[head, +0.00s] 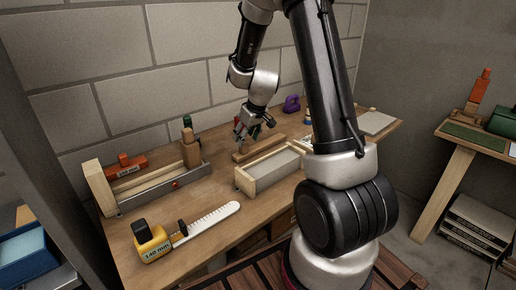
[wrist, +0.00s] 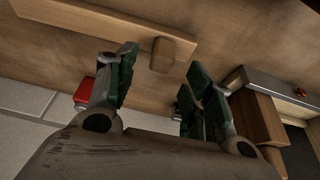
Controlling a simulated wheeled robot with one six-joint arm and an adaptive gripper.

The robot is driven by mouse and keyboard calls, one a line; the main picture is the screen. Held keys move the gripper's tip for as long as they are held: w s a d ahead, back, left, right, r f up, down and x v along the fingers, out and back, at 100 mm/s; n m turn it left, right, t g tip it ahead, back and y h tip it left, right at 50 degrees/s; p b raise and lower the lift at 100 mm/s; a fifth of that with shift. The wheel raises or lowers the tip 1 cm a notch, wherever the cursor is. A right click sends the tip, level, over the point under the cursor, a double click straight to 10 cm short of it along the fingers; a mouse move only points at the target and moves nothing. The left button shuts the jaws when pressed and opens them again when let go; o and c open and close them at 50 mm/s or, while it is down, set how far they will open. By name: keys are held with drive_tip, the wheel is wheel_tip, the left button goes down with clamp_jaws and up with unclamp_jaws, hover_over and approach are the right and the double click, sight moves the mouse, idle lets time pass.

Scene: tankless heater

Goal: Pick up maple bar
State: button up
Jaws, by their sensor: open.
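A long, light brown wooden bar (head: 262,147), which looks like the maple bar, lies on the workbench (head: 215,185) below my gripper (head: 248,134). In the wrist view the bar (wrist: 110,19) crosses the upper left, with a short wooden block (wrist: 163,56) at its near side. I cannot tell whether the block is joined to it. My gripper (wrist: 162,62) is open, its two green-padded fingers spread, with the short block showing between and beyond the tips. Nothing is held.
A wooden-ended tray (head: 270,172) stands just in front of the bar. Left are a metal-fronted rack (head: 165,187) with an upright wooden block (head: 190,151), and a yellow tape measure (head: 150,241). A purple container (head: 292,104) stands behind. A block wall closes the back.

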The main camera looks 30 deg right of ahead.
drive_tip(key=x, duration=0.5)
drive_tip(key=shift+f, duration=0.2)
drive_tip(key=shift+s, duration=0.1)
clamp_jaws()
